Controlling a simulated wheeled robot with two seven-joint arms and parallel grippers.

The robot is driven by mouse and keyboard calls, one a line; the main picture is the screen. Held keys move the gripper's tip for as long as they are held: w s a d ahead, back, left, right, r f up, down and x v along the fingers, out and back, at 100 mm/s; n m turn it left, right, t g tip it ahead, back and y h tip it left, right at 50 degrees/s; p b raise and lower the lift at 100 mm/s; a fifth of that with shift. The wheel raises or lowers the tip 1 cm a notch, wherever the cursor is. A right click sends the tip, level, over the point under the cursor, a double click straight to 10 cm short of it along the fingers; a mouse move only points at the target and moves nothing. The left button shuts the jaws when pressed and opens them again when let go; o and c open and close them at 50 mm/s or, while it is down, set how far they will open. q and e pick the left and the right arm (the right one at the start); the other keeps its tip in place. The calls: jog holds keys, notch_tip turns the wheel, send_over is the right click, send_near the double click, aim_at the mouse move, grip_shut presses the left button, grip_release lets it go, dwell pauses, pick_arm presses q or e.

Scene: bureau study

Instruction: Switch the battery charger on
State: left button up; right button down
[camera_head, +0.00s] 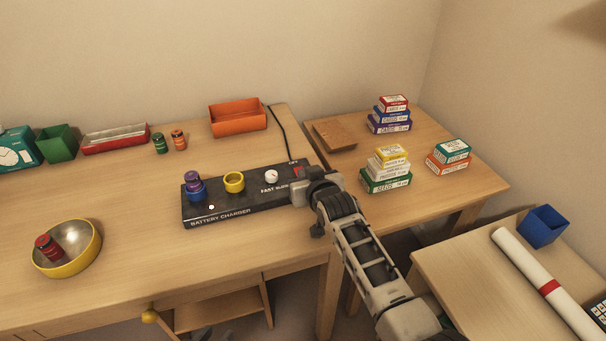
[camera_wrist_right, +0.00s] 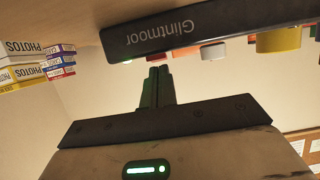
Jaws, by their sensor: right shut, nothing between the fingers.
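The black battery charger (camera_head: 240,205) lies on the desk, marked FAST and SLOW beside a white knob (camera_head: 271,176). A red switch (camera_head: 297,171) sits at its right end, by the label OFF, partly hidden by my gripper. A purple battery (camera_head: 192,178) stands in the blue holder (camera_head: 196,194); the yellow holder (camera_head: 234,181) looks empty. My right gripper (camera_head: 300,190) is shut and empty at the charger's right end. In the right wrist view its fingers (camera_wrist_right: 158,87) are together, close to the charger's side (camera_wrist_right: 190,29); I cannot tell if they touch. My left gripper is out of view.
A yellow bowl (camera_head: 88,262) with a red battery (camera_head: 47,247) stands at the left. Green (camera_head: 160,143) and orange (camera_head: 179,140) batteries stand behind the charger, near an orange box (camera_head: 238,117). Box stacks (camera_head: 386,182) occupy the right table. The desk front is clear.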

jog(key=shift+r+p, duration=0.55)
jog(key=shift+r, duration=0.15)
pick_arm(q)
jog(key=shift+r, duration=0.7)
